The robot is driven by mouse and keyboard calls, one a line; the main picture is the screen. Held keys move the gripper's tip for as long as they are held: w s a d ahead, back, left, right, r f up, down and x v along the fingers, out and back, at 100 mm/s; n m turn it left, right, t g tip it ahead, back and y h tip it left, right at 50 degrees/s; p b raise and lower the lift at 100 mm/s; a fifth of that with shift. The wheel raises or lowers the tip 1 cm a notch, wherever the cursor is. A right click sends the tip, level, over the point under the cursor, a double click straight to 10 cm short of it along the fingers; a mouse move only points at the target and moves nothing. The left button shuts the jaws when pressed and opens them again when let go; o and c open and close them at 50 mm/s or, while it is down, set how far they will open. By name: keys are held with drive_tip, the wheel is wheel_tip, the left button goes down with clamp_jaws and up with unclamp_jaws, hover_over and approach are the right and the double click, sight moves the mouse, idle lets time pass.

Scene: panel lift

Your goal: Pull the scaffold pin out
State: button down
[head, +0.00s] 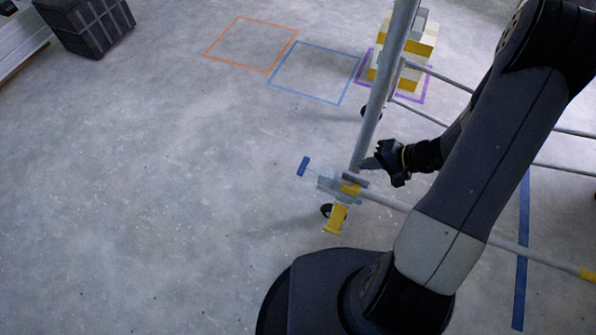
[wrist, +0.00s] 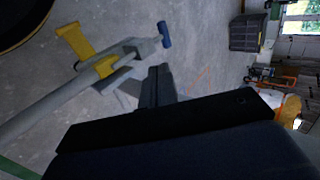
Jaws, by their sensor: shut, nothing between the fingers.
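The scaffold joint (head: 328,184) is a grey metal block at the foot of the upright pole. A blue-ended piece (head: 303,166), which looks like the pin, sticks out on its left; the blue end also shows in the wrist view (wrist: 165,34). A yellow lever (head: 335,220) hangs below the joint and shows in the wrist view (wrist: 78,42). My gripper (head: 369,163) is beside the pole, just right of and above the joint. In the wrist view its fingers (wrist: 160,82) are together and empty, apart from the blue end.
The upright pole (head: 388,75) stands close to my gripper. A horizontal rail (head: 385,199) runs right from the joint, under my arm. A yellow and white stack (head: 412,50) stands behind. Orange (head: 250,44) and blue (head: 315,72) floor squares are empty.

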sight(304, 171)
idle(0.4)
drive_tip(key=b+x, duration=0.2)
drive_tip(key=x, duration=1.8)
drive_tip(key=shift+b, duration=0.35)
drive_tip(key=shift+w+a+f+b, duration=0.2)
drive_tip(key=shift+a+b, duration=0.3)
drive_tip(key=shift+b, duration=0.25)
drive_tip(key=a+b, duration=0.1)
drive_tip(key=w+a+b, duration=0.1)
drive_tip(key=a, duration=0.1)
drive_tip(key=a+b, duration=0.1)
drive_tip(key=b, duration=0.1)
drive_tip(key=shift+w+a+r, duration=0.25)
drive_tip(key=shift+w+a, duration=0.1)
